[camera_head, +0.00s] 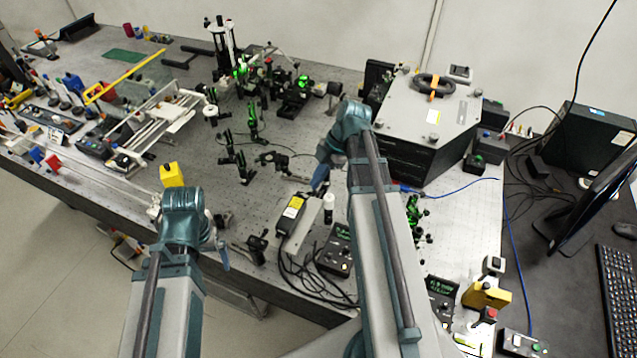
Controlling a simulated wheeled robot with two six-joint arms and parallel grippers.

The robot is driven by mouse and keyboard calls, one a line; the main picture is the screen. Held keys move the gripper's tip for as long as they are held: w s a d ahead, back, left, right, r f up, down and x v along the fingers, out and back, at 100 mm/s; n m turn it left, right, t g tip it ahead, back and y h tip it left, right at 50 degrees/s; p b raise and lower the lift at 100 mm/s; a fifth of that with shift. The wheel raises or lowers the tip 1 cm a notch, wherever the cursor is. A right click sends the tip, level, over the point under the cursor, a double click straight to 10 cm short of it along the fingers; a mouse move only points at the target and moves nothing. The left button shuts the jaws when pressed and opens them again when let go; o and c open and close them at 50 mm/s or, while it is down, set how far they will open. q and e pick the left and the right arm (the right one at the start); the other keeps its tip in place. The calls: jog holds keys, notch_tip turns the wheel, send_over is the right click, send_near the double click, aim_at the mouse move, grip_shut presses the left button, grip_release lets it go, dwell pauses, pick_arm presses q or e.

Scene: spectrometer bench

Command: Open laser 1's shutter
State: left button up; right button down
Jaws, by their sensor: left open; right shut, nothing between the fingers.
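A dark laser-like box with a yellow label (293,215) lies on the optical table, between my two arms. I cannot read a laser number on it, and I cannot tell which part is the shutter. A white-topped cylinder (328,203) stands just right of it. My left gripper (221,256) points down near the table's front edge, left of the box, and is open and empty; its fingers are small in view. My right gripper (320,180) is shut and empty, just above and beyond the box and cylinder. My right arm hides part of the table behind it.
A black control box with knobs (336,258) and loose cables sit in front of the laser-like box. Several posts with green-lit optics (300,85) stand at the back. A large grey-topped enclosure (430,105) is at the back right. A yellow block (172,174) is beyond my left wrist.

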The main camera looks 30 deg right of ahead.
jog(key=s+t+y+b, duration=0.1)
jog(key=b, duration=0.1)
jog(key=d+f+t+y+b, duration=0.1)
jog(key=shift+s+d+f+b, duration=0.15)
jog(key=shift+s+d+b, duration=0.1)
jog(key=shift+s+b, duration=0.15)
jog(key=shift+w+a, duration=0.1)
jog(key=shift+w, duration=0.05)
jog(key=shift+w+a+f, duration=0.2)
jog(key=shift+w+a, duration=0.2)
jog(key=shift+w, duration=0.05)
dwell(0.4)
